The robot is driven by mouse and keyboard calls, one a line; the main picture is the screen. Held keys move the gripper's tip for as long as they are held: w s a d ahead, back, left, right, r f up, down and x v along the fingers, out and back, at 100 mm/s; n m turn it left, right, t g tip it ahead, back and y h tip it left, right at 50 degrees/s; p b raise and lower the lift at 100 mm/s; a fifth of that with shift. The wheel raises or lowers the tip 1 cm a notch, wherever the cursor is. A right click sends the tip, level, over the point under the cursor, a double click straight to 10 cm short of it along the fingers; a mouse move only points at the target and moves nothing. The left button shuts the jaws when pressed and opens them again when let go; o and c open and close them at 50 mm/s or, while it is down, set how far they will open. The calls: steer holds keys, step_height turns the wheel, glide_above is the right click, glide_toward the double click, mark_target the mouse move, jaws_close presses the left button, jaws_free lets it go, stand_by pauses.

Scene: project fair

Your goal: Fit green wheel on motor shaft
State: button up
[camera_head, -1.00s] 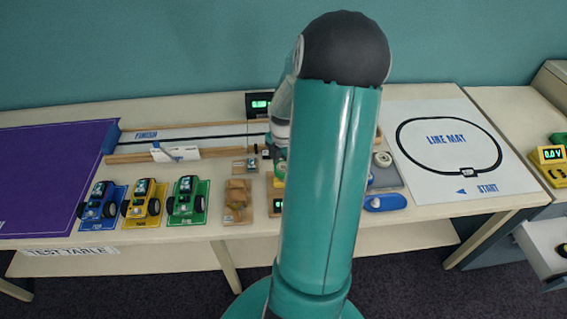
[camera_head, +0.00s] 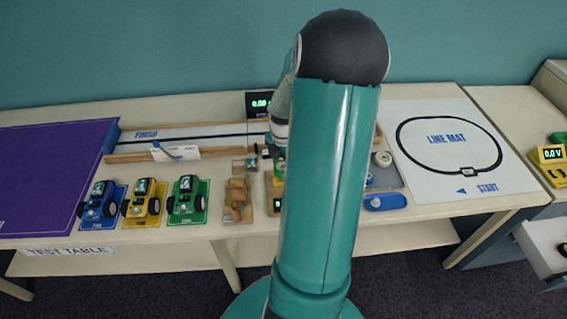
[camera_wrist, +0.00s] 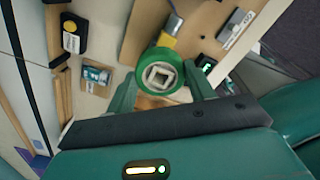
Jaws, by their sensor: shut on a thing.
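In the wrist view, my gripper (camera_wrist: 163,84) is shut on a green wheel (camera_wrist: 146,66), a green ring with a pale, squarish hub facing the camera. The fingers sit on either side of its rim. Just beyond the wheel is a yellow motor block (camera_wrist: 167,41) with a grey metal part, on a tan wooden board (camera_wrist: 207,22). The motor shaft cannot be made out, so I cannot tell whether wheel and shaft touch. In the head view, my arm hides the gripper and most of the motor area.
Blue (camera_head: 99,207), yellow (camera_head: 143,203) and green (camera_head: 187,199) carts stand left of a wooden block piece (camera_head: 238,200). A walled track (camera_head: 200,132) runs behind them. The line mat (camera_head: 450,175) lies right. A black box (camera_wrist: 72,38) is close by in the wrist view.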

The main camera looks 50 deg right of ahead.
steer(key=shift+f, duration=1.55)
stand_by(1.5)
steer(key=o, duration=1.4)
steer(key=shift+o, duration=0.2)
steer(key=shift+r, duration=3.95)
